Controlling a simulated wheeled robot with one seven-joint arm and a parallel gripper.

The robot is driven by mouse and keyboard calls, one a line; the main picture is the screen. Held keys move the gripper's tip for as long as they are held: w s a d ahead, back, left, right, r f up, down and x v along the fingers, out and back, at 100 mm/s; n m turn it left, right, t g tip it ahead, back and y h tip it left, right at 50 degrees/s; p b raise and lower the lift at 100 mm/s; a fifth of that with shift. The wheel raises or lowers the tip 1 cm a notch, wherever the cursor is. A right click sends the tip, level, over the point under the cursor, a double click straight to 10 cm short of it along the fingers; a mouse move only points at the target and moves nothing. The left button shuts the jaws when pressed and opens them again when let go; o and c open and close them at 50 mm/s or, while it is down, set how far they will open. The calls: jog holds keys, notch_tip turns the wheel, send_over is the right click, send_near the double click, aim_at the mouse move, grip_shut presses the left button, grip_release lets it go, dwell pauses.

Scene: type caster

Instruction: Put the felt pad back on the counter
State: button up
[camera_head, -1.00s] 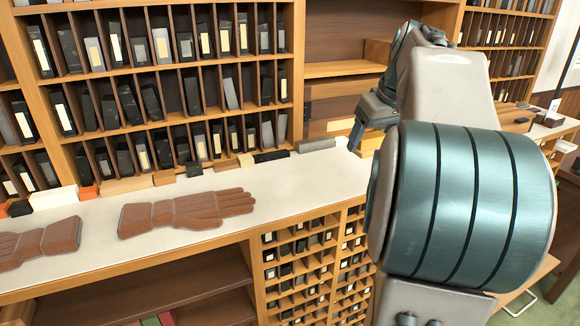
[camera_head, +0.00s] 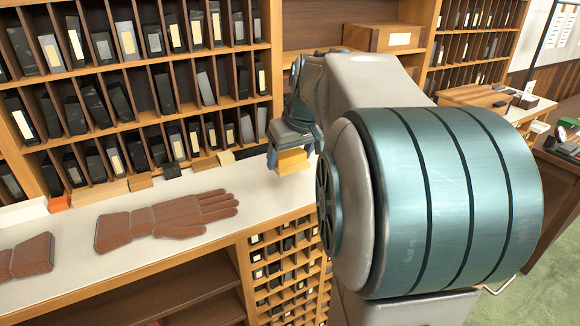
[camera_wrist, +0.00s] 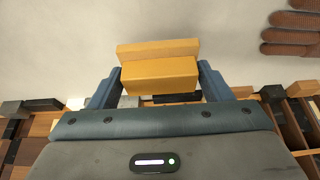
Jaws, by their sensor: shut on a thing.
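My gripper (camera_head: 292,150) is over the counter (camera_head: 262,193) near its right part in the head view. It is shut on a yellow-orange block (camera_wrist: 160,74), which may be the felt pad; its material cannot be told. In the wrist view the block sits between the two blue fingers, with a stepped outline. It also shows under the gripper in the head view (camera_head: 293,162). The pale counter top (camera_wrist: 60,45) fills the upper wrist view. Whether the block touches the counter cannot be told.
Brown gloves (camera_head: 165,222) lie on the counter to the left. Several small blocks (camera_head: 113,190) line its back edge below the cubbyhole shelves (camera_head: 150,110). Bare counter lies between the right glove and my gripper. A wooden box (camera_head: 385,38) stands behind my arm.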

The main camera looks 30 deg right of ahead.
aim_at(293, 161)
jog(key=shift+f+p, duration=0.45)
jog(key=shift+f, duration=1.6)
jog(key=shift+f, duration=0.1)
jog(key=o, duration=0.9)
jog(key=shift+r, duration=0.4)
jog(key=b+v, duration=0.2)
jog(key=v, duration=0.9)
jog(key=shift+g, duration=0.4)
jog(key=s+a+f, duration=0.4)
jog(key=s+f, duration=0.1)
jog(key=s+a+f, duration=0.4)
jog(key=a+f, duration=0.1)
jog(key=f, duration=0.1)
jog(key=s+a+f, duration=0.5)
jog(key=f, duration=0.1)
jog(key=shift+s+f, duration=0.1)
jog(key=shift+s, duration=0.25)
